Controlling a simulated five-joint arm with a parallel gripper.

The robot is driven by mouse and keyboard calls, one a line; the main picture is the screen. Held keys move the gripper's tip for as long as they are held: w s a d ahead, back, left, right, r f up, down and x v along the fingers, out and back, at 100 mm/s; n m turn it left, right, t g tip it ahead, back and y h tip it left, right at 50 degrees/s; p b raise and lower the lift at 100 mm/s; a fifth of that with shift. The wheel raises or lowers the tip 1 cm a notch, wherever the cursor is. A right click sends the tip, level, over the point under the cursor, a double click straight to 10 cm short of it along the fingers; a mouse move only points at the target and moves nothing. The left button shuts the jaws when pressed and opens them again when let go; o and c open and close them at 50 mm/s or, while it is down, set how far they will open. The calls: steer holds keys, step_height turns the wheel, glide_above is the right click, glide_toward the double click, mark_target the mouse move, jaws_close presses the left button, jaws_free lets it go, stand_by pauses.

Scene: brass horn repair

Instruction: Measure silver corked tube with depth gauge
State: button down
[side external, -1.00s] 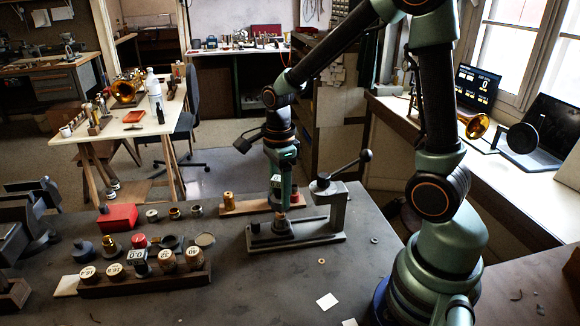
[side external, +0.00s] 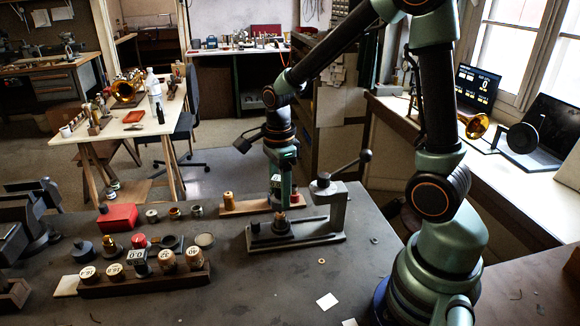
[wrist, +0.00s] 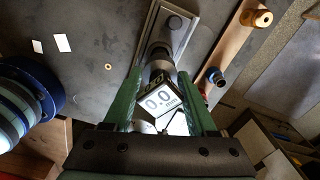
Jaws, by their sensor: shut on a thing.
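My gripper (side external: 281,203) points down over the metal fixture (side external: 310,236) on the bench. In the wrist view my gripper (wrist: 160,80) has its green fingers on either side of a depth gauge (wrist: 158,100), shut on it. Its white display reads 0.0 mm. The gauge's lower end stands over a dark round part of the fixture; contact there is hidden. I cannot pick out the silver corked tube with certainty.
The dark rack (side external: 150,283) holds several round labelled caps. A red box (side external: 118,217) and small rings and cups lie behind it. A wooden strip (side external: 248,207) with a brass piece (side external: 228,200) lies behind the fixture. The fixture's lever (side external: 350,165) rises at right. The front bench is mostly clear.

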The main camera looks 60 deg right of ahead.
mark_target(279, 178)
steer(key=shift+f, duration=1.85)
jaws_free()
steer(key=shift+r, duration=3.5)
